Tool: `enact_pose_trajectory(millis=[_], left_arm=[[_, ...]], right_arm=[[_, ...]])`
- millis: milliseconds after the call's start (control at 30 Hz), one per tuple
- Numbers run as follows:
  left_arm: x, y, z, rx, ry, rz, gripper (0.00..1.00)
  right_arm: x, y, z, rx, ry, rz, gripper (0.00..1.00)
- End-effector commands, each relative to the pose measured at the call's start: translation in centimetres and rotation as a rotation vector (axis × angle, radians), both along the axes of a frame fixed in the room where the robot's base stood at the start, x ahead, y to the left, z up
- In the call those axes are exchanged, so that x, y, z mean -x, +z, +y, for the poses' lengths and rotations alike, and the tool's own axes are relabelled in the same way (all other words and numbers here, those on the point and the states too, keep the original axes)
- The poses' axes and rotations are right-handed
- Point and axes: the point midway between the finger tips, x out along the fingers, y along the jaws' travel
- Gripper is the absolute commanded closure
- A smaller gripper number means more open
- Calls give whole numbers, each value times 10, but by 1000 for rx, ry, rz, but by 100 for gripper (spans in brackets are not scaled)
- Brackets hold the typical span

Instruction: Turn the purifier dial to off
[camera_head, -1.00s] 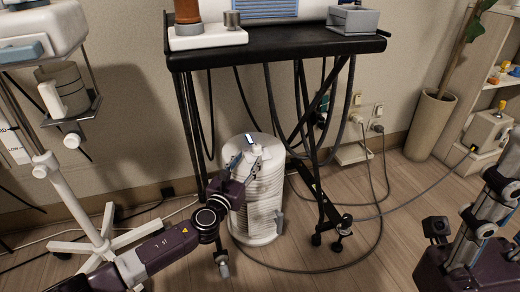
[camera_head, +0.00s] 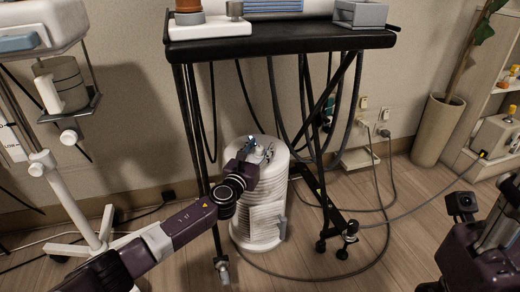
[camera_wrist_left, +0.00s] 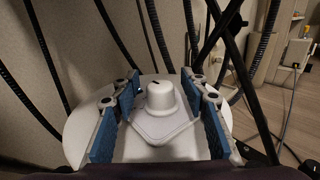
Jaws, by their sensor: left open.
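The purifier (camera_head: 262,222) is a white ribbed cylinder standing on the floor beneath a black cart. Its dial (camera_wrist_left: 160,95) is a white round knob with a dark mark, on a pale square plate (camera_wrist_left: 160,128) on the purifier's top. My left gripper (camera_head: 262,152) is over the purifier's top. In the left wrist view the left gripper (camera_wrist_left: 160,100) is open, with one blue-padded finger on each side of the dial and gaps between. I cannot tell which setting the mark points to. My right arm shows at the lower right of the head view, but its gripper is not visible.
The black cart (camera_head: 280,42) stands over the purifier, with thin legs and hanging cables close around it. A cable runs along the floor to wall sockets (camera_head: 366,125). A white wheeled stand (camera_head: 75,200) is at the left. A potted plant (camera_head: 437,130) stands at the right.

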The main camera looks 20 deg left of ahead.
Motion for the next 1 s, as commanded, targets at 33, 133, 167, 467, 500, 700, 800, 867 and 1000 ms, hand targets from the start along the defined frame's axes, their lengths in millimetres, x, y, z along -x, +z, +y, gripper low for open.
enact_pose_trajectory(millis=[33,133,167,467,500,700,800,867,1000], left_arm=[[0,0,0,0,0,0,59],[0,0,0,1,0,0,70],[0,0,0,1,0,0,74],[0,0,0,1,0,0,100],[0,0,0,1,1,0,100],[0,1,-2,3,31,1,100],[0,2,-2,4,72,1,100],[0,3,-2,4,106,1,100],[0,3,-3,5,208,2,100]], right_arm=[[0,0,0,0,0,0,60],[0,0,0,0,0,0,60],[0,0,0,0,0,0,60],[0,0,0,0,0,-1,60],[0,0,0,0,0,-1,60],[1,4,0,-2,1,-3,60],[0,6,-1,-4,2,6,60],[-6,-3,-1,-3,1,42,60],[-10,-9,-2,-4,3,77,60]])
